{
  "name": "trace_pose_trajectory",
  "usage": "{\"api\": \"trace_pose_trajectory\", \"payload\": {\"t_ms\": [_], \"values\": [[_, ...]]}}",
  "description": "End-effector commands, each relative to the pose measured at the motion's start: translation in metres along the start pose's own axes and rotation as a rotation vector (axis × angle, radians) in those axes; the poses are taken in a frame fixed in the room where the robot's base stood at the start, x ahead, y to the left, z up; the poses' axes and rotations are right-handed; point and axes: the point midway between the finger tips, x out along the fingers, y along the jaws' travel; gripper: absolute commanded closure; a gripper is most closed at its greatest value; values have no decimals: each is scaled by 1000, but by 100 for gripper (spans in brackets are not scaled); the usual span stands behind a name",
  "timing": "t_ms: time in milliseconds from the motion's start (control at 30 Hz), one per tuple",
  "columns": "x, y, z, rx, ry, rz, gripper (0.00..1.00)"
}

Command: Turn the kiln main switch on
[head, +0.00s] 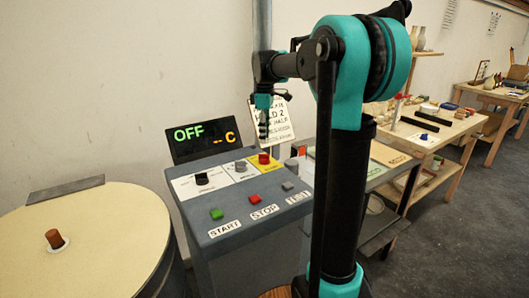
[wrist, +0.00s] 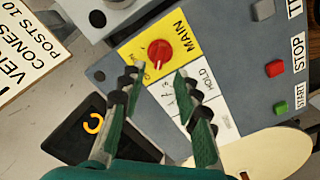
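The red main switch (head: 264,158) is a round knob on a yellow plate at the back right of the grey control panel (head: 245,200). In the wrist view the knob (wrist: 159,52) sits beside the word MAIN, with a small pale mark on it. My gripper (head: 263,142) points down above the panel, near the knob. In the wrist view my gripper (wrist: 160,72) is open and empty, its two fingertips apart, with the knob just beyond the gap. Contact is not visible. The display (head: 203,140) reads OFF and dashes with C.
Black knob (head: 201,178), grey knob (head: 240,166), green START (head: 216,213), red STOP (head: 254,199) and a grey button (head: 288,186) share the panel. The round kiln lid (head: 100,215) is left; a workbench (head: 440,130) stands right.

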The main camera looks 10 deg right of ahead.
Motion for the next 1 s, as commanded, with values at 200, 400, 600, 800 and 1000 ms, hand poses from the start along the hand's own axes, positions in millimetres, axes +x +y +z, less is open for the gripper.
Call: {"api": "trace_pose_trajectory", "payload": {"t_ms": [200,400,600,800,1000], "values": [[42,0,0,0,0,0,68],[65,0,0,0,0,0,68],[73,0,0,0,0,0,68],[73,0,0,0,0,0,68],[73,0,0,0,0,0,90]]}}
